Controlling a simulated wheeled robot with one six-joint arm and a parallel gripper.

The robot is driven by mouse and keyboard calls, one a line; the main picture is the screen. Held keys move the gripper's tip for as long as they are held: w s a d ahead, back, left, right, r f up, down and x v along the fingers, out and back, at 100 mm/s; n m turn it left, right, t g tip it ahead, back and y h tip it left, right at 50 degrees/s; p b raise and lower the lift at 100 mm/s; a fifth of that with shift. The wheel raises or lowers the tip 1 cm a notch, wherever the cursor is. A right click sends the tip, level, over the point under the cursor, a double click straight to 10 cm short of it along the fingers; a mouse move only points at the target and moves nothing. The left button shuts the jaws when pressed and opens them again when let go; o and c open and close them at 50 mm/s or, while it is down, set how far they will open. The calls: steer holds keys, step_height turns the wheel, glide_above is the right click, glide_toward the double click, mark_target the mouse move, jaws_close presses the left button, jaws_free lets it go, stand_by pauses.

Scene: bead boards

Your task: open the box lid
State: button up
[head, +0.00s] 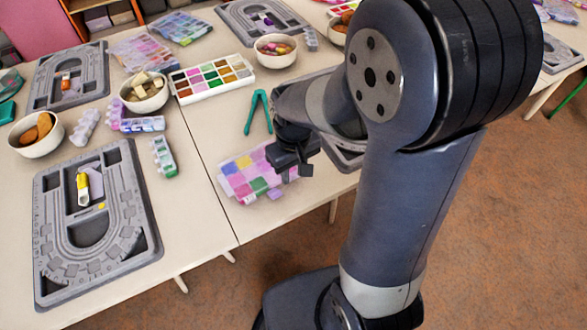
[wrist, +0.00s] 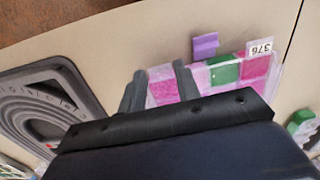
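The bead box (head: 238,178) lies near the table's front edge, with pink, purple, yellow and green compartments. It also shows in the wrist view (wrist: 222,72), with a white label reading 376 at one corner. Its clear lid appears to lie flat, though I cannot be sure. A purple tab (head: 276,193) sits at the box's near edge and shows in the wrist view too (wrist: 206,45). My gripper (head: 298,168) is over the box's right side.
A paint-like palette (head: 212,77) and bowls stand farther back. A grey bead board (head: 140,262) lies at left. Another grey board (wrist: 15,95) is close to the gripper in the wrist view. Bare table lies left of the box.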

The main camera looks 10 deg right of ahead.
jaws_close()
steer(key=shift+r, duration=0.1)
